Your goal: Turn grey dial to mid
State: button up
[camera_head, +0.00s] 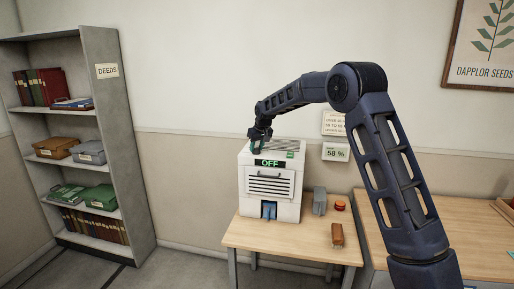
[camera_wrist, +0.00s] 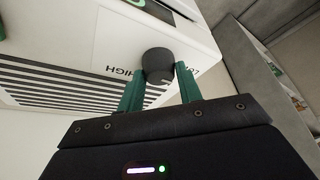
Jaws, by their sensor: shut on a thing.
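A white machine (camera_head: 246,204) stands on a small wooden table, with a lit "OFF" display (camera_head: 269,163) above a dark slatted grille. In the wrist view, the dark grey dial (camera_wrist: 157,62) sits on the machine's white top panel, with "HIGH" printed beside it and another label partly covered by a finger. My gripper (camera_head: 259,147) is at the machine's top left in the head view. Its green fingers (camera_wrist: 160,74) are shut on the dial, one on each side, in the wrist view. The dial cannot be made out in the head view, and its pointer mark is not visible.
On the table (camera_head: 299,241) right of the machine are a grey object (camera_head: 319,201), a red round object (camera_head: 340,205) and a brown block (camera_head: 337,235). A shelf (camera_head: 104,125) marked DEEDS stands left, with open floor between.

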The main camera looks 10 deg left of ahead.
jog(key=m+h, duration=0.1)
jog(key=m, duration=0.1)
jog(key=m+t, duration=0.1)
jog(key=m, duration=0.2)
jog(key=shift+s+a+m+h, duration=0.2)
jog(key=shift+m+h, duration=0.1)
jog(key=shift+h, duration=0.1)
jog(key=m+h, duration=0.2)
jog(key=m, duration=0.3)
jog(key=shift+w, duration=0.1)
jog(key=shift+a+m, duration=0.1)
jog(key=shift+m, duration=0.3)
jog(key=o, duration=1)
jog(key=v, duration=1)
jog(key=shift+a+r, duration=0.2)
jog(key=shift+r, duration=0.2)
